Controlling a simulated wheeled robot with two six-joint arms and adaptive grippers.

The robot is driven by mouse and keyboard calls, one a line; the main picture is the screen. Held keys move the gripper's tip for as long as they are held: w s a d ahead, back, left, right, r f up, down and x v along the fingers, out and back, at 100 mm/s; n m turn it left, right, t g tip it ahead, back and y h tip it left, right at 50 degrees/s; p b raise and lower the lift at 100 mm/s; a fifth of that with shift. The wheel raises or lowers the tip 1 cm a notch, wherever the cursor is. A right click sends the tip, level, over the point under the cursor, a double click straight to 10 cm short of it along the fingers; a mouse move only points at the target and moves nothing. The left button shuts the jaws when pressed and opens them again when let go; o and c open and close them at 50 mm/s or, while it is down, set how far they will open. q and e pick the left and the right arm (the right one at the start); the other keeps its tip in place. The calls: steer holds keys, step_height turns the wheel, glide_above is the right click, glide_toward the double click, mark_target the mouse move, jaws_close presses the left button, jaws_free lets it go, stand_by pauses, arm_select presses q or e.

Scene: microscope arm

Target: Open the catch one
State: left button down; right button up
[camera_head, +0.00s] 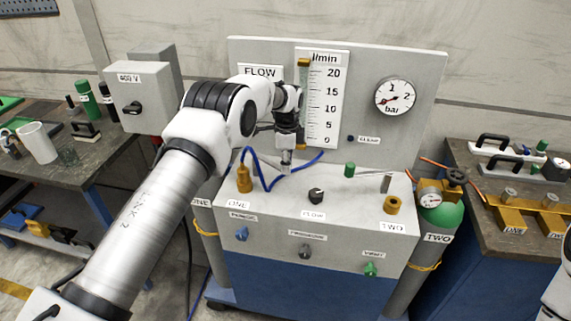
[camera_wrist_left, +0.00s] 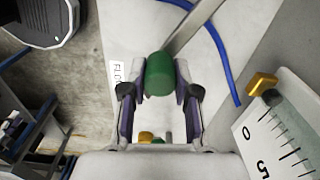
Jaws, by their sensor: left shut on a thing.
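Catch one shows in the left wrist view as a green cylindrical knob (camera_wrist_left: 159,74) with a flat grey metal bar (camera_wrist_left: 194,22) running up behind it. My left gripper (camera_wrist_left: 160,92) has its two fingers on either side of the knob and is shut on it. In the head view the left gripper (camera_head: 287,163) is low over the cabinet top, beside the label ONE, and my arm and gripper hide the knob there. A similar catch with a green knob (camera_head: 349,170) and grey bar lies at the right, near TWO. My right gripper is out of view.
A blue hose (camera_head: 262,178) loops beside the left gripper, near a brass fitting (camera_head: 244,180). The upright panel (camera_head: 408,135) with flow tube and bar gauge (camera_head: 395,97) stands close behind. A black flow knob (camera_head: 316,195) sits in front on the cabinet top.

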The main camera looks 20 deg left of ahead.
arm_select(q)
steer(key=c, duration=0.8)
jaws_free()
steer(key=shift+c, duration=0.2)
step_height(320, 180, up, 12)
